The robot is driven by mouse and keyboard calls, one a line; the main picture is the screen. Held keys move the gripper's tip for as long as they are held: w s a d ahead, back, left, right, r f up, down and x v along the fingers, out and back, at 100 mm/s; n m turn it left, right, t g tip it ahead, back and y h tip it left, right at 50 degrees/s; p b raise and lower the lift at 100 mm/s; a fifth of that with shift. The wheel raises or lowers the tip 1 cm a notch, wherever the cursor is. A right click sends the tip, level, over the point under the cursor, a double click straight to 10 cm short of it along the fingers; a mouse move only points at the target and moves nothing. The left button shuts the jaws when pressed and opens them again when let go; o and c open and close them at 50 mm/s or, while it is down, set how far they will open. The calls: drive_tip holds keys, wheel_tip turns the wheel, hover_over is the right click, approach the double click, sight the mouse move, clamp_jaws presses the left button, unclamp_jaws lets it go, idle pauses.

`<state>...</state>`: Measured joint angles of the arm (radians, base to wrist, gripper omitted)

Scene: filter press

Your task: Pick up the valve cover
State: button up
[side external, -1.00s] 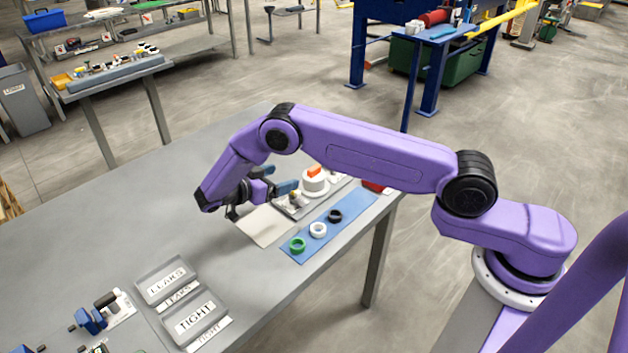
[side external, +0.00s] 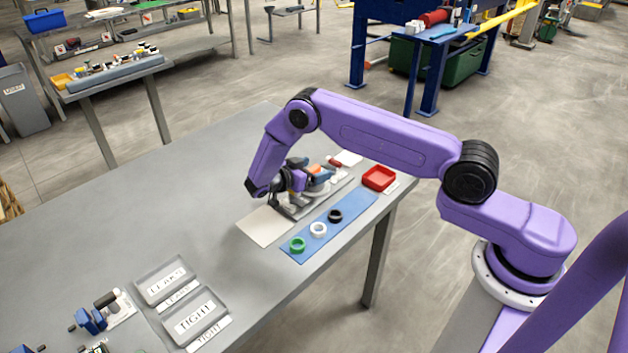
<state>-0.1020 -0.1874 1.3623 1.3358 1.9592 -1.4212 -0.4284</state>
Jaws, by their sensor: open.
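A white round part (side external: 318,190) with an orange piece on top (side external: 315,168) stands on a grey base plate (side external: 290,211) near the table's right edge. I cannot tell for sure which piece is the valve cover; the orange-topped part may be it. My gripper (side external: 318,180) is open, low over this part, and hides much of it. I cannot tell whether the fingers touch it.
A blue mat (side external: 326,229) holds a green ring (side external: 297,245), a white ring (side external: 318,230) and a black ring (side external: 335,216). A red tray (side external: 379,178) lies behind. Trays marked LEAKS (side external: 165,280) and TIGHT (side external: 196,315) are front left. The table's middle is clear.

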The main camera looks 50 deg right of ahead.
drive_tip(key=shift+d+f, duration=0.1)
drive_tip(key=shift+d, duration=0.3)
drive_tip(key=c, duration=1.5)
drive_tip(key=shift+f, duration=0.1)
clamp_jaws()
drive_tip(key=shift+s, duration=0.15)
